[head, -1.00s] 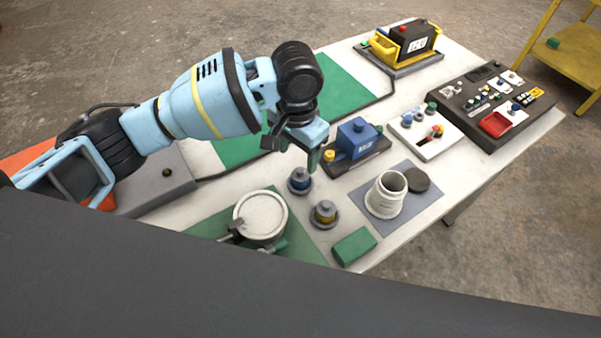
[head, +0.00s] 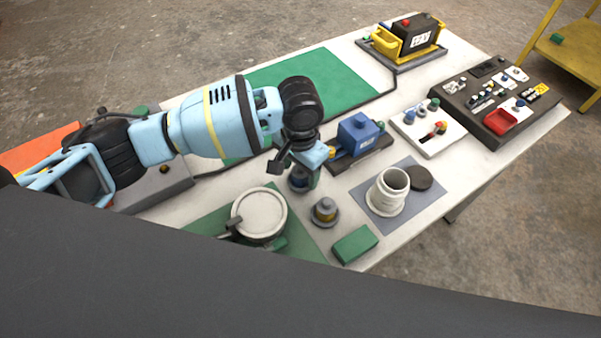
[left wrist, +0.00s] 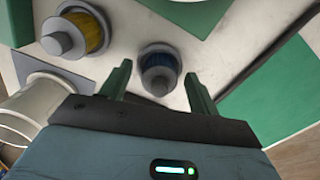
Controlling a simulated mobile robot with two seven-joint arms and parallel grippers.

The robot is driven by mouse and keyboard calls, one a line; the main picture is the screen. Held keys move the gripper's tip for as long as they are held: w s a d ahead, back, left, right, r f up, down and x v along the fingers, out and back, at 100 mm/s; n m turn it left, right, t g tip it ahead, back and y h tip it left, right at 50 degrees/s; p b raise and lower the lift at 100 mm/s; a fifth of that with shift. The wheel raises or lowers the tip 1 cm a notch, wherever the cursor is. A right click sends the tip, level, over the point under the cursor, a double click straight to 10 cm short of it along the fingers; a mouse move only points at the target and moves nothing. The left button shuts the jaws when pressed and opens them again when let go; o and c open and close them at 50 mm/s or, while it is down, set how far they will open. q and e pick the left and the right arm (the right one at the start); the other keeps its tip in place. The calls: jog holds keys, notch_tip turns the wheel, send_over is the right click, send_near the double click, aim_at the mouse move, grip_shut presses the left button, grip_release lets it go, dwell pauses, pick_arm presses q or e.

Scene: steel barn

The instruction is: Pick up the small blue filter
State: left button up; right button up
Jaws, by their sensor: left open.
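The small blue filter (head: 298,184) stands on the white table, partly hidden behind my left gripper in the head view. In the left wrist view the blue filter (left wrist: 160,68) has a grey base and cap, with its blue band between. My left gripper (head: 312,174) is open and points down just over it. In the left wrist view the two green fingers of my left gripper (left wrist: 158,82) are spread, with the filter showing between and beyond them. I cannot tell whether they touch it. My right gripper is not in view.
A yellow filter (head: 324,213) stands close by, also in the left wrist view (left wrist: 88,32). A round lidded pot (head: 259,214), a white jar (head: 388,190), a green block (head: 355,245) and a blue box (head: 358,136) are near. A green mat (head: 320,85) lies behind.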

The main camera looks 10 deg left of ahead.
pick_arm(q)
jog(key=c, duration=1.1)
jog(key=shift+o, duration=0.2)
jog(key=shift+r, duration=0.15)
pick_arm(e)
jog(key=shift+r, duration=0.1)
pick_arm(q)
notch_tip(320, 180, up, 9)
jog(key=shift+p, duration=0.55)
jog(key=shift+r, duration=0.4)
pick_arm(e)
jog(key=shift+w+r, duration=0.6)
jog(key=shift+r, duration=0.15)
pick_arm(q)
jog(key=shift+d+r, duration=0.1)
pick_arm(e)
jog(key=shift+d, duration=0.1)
